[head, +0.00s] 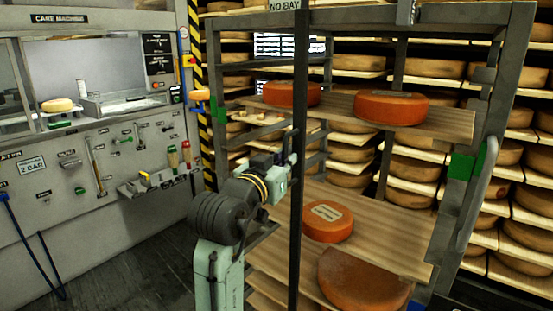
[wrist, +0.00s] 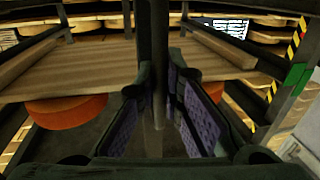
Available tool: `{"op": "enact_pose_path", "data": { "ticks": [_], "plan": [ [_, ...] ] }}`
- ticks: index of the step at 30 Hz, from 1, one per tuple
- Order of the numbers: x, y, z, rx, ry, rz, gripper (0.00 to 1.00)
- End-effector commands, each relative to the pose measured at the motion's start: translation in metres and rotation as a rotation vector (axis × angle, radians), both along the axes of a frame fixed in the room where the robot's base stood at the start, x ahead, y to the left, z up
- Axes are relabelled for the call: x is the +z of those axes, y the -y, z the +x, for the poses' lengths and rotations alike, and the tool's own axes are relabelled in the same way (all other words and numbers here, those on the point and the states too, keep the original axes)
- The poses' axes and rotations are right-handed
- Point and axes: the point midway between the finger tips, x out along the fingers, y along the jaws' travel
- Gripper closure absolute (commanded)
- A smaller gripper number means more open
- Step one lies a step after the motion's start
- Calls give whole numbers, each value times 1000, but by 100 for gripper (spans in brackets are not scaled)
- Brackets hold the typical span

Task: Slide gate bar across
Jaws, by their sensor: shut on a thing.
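The gate bar (head: 301,85) is a dark upright bar across the front of the cheese rack, below the "NO BAY" sign (head: 284,5). In the head view it stands left of the middle of the rack's opening. My gripper (head: 293,163) is at the bar at about mid height. In the wrist view the bar (wrist: 158,45) runs down between the two purple-padded fingers of my gripper (wrist: 160,100). The gripper is shut on the bar. The exact contact of the pads is hard to see.
The rack frame (head: 497,85) holds an upper shelf (head: 450,122) and a lower shelf (head: 400,238) with orange cheese wheels (head: 390,107). A grey handle (head: 480,195) is on the right post. A care machine (head: 95,105) stands at the left. Open floor (head: 150,255) lies between.

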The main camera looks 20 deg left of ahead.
Motion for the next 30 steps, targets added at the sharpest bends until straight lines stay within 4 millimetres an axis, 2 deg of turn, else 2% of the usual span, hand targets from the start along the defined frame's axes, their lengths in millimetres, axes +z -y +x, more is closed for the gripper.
{"op": "enact_pose_path", "data": {
  "ticks": [3, 9, 21, 22, 30],
  "plan": [
    [0, 13, -4, -2, 0, 1, 100],
    [-1, 25, -9, -1, -1, -1, 100],
    [-1, 30, -10, -6, -2, 0, 100],
    [-1, 30, -10, -7, -3, 0, 91],
    [-1, 29, -10, -4, -1, 0, 73]
  ]
}}
